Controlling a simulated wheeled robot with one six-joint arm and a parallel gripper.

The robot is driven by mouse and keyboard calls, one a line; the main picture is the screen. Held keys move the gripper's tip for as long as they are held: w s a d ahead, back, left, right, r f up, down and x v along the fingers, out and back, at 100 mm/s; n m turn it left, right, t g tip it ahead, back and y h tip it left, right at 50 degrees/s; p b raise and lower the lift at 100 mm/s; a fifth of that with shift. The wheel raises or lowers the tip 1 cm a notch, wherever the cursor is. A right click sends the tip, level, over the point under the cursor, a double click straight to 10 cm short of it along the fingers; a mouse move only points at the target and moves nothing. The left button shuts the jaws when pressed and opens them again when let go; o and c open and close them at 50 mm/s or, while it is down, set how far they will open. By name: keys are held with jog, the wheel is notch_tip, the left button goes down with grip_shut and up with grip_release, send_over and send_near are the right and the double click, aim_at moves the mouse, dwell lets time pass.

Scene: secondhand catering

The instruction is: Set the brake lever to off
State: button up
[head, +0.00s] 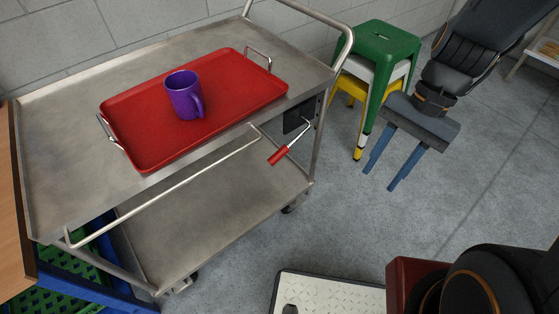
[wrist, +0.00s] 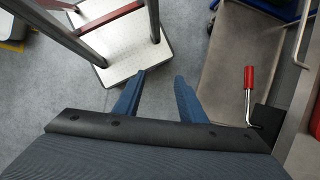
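The brake lever is a bent metal rod with a red grip (head: 279,156). It comes out of a dark plate (head: 297,115) at the near right corner of the steel trolley (head: 60,105). In the head view the grip points down and left; no off or on marking is readable. In the wrist view the red grip (wrist: 248,78) is on the right, apart from my fingers. My gripper (head: 380,180) is right of the lever, with its two blue fingers apart and nothing between them. It also shows in the wrist view (wrist: 160,75).
A red tray (head: 150,155) with a purple mug (head: 182,96) sits on the trolley top. A metal rail (head: 165,190) runs along its near side. Green and yellow stools (head: 374,45) stand behind my gripper. A white textured platform (head: 335,297) lies in front. Grey floor between is clear.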

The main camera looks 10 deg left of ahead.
jog(key=a+f+m+g+y+b, duration=0.2)
jog(key=a+f+m+b, duration=0.2)
jog(key=f, duration=0.1)
jog(key=m+g+y+b, duration=0.2)
jog(key=m+y+b, duration=1.05)
jog(key=b, duration=0.45)
send_near(278, 156)
jog(key=a, duration=0.2)
jog(key=shift+m+h, duration=0.25)
jog(key=shift+f+x, duration=0.15)
jog(key=shift+x, duration=1.85)
jog(key=shift+f+x, duration=0.15)
jog(key=shift+x, duration=1.85)
grip_shut()
